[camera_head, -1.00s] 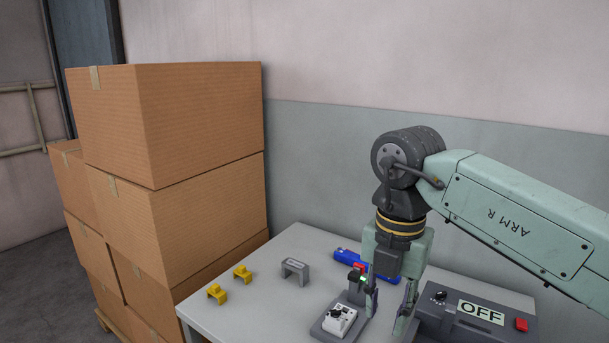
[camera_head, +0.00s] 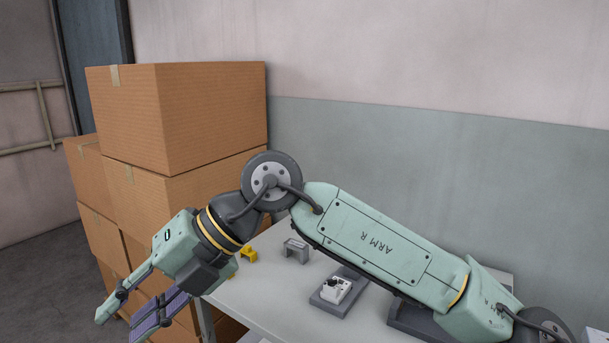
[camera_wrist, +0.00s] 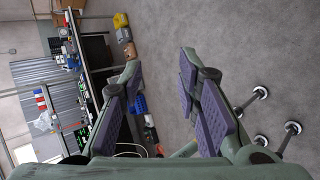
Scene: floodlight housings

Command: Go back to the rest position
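My gripper (camera_head: 128,312) is at the lower left of the head view, past the left edge of the table (camera_head: 262,296) and in front of the stacked boxes. Its fingers point down and to the left. In the wrist view my gripper (camera_wrist: 160,88) has its two fingers wide apart, with only bare floor and distant gear between them. It is open and empty. My arm stretches across the table and hides part of it.
Cardboard boxes (camera_head: 200,115) are stacked behind my gripper. On the table are a grey bracket (camera_head: 296,250), a yellow piece (camera_head: 249,255) and a white device on a grey base (camera_head: 337,289). A dark box (camera_head: 412,322) is partly hidden by my arm. Open floor (camera_wrist: 225,45) shows in the wrist view.

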